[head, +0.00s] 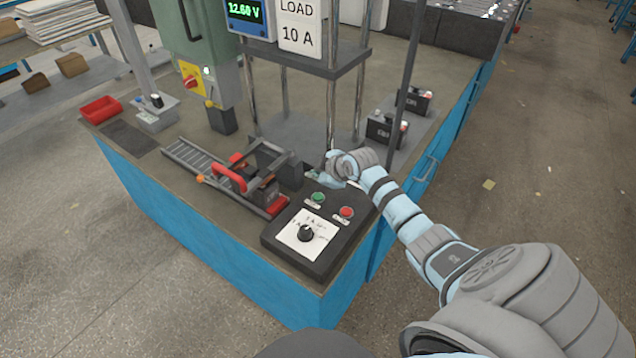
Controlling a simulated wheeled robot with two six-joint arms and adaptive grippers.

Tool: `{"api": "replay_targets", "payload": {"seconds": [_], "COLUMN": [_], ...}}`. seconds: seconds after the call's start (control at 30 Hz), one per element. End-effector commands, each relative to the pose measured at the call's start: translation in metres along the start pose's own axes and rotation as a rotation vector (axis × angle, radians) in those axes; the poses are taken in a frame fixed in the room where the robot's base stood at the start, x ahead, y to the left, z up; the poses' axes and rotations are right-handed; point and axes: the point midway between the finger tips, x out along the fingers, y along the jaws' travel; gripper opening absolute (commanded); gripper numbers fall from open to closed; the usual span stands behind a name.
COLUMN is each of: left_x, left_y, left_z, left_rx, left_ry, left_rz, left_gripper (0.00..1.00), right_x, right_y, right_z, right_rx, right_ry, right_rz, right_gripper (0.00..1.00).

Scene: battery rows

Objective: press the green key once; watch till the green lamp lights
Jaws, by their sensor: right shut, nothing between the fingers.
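The green key (318,197) is a small round button on the dark control box (275,237) at the table's front right corner. My right gripper (322,180) is shut and empty, just behind and above the green key. A gap seems to show between the fingertips and the key; contact is hard to judge from this angle. No lamp is clearly lit green. A small pale round spot (207,71) sits on the green machine; I cannot tell whether it is the lamp. My left gripper is not in view.
A red-handled clamp (229,178) stands to the left. Black batteries (383,129) stand behind my right arm. A display (246,12) reads 12.60 V beside a LOAD 10 A sign (301,27).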

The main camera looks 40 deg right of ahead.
Motion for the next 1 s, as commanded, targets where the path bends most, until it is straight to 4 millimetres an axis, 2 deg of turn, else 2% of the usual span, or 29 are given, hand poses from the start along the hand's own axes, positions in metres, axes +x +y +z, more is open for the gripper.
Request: {"api": "replay_targets", "payload": {"seconds": [0.03,0.1,0.3,1.0], "left_x": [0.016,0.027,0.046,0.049], "left_y": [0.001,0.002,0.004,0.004], "left_z": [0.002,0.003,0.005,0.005], "left_rx": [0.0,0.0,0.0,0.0], "left_ry": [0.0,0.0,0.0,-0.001], "left_rz": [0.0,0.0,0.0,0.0], "left_gripper": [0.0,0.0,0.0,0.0], "right_x": [0.011,0.018,0.035,0.038], "right_y": [-0.008,-0.013,-0.025,-0.028], "right_z": [0.008,0.013,0.025,0.028], "right_rx": [0.0,0.0,0.001,0.0], "right_ry": [0.0,0.0,0.0,0.0], "right_rz": [0.0,0.0,0.0,0.0], "right_gripper": [0.0,0.0,0.0,0.0]}}
